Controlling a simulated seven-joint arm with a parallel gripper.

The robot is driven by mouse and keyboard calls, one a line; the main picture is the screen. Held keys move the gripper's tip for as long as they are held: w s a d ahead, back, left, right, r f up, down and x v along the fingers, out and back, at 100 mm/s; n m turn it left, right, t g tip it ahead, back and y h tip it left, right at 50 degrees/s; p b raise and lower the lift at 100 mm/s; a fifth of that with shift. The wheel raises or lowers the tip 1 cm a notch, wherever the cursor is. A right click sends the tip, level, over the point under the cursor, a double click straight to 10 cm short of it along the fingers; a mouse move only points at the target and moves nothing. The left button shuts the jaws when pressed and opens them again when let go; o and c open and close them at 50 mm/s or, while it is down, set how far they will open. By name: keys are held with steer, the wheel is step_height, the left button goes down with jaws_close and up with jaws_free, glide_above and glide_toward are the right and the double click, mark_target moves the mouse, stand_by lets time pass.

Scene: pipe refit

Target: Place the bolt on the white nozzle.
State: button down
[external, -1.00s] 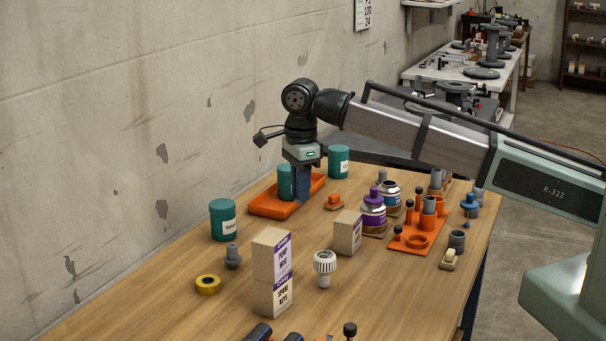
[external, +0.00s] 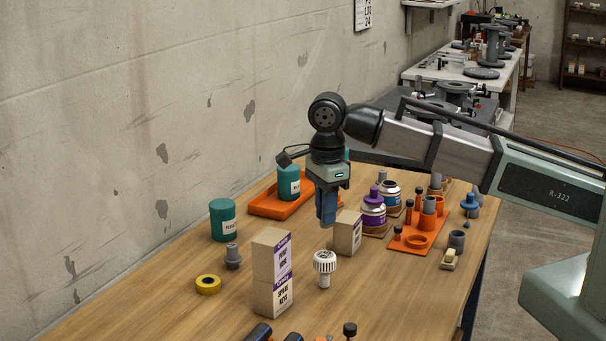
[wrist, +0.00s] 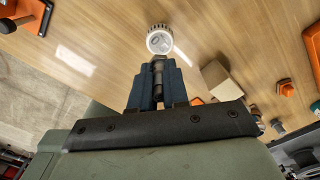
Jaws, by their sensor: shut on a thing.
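The white nozzle (external: 325,262) stands upright on the wooden table, with its wide ribbed head on top. It also shows in the wrist view (wrist: 159,39), beyond my fingertips. My gripper (external: 327,222) points down and is in the air behind the nozzle, apart from it. In the wrist view, its blue fingers (wrist: 158,64) are shut on the bolt (wrist: 158,75), a dark grey piece between them. The bolt's lower part is hidden by the fingers, and I cannot make it out in the external view.
A small tan box (external: 347,232) stands close to the right of my gripper. Stacked boxes (external: 272,272) stand left of the nozzle. An orange tray (external: 262,206) with a teal can (external: 288,182) is behind. An orange rack (external: 415,243) is at the right.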

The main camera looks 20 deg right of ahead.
steer(key=shift+f, duration=3.2)
steer(key=shift+f, duration=0.1)
steer(key=c, duration=1.1)
jaws_free()
step_height(320, 180, up, 12)
steer(key=shift+r, duration=0.1)
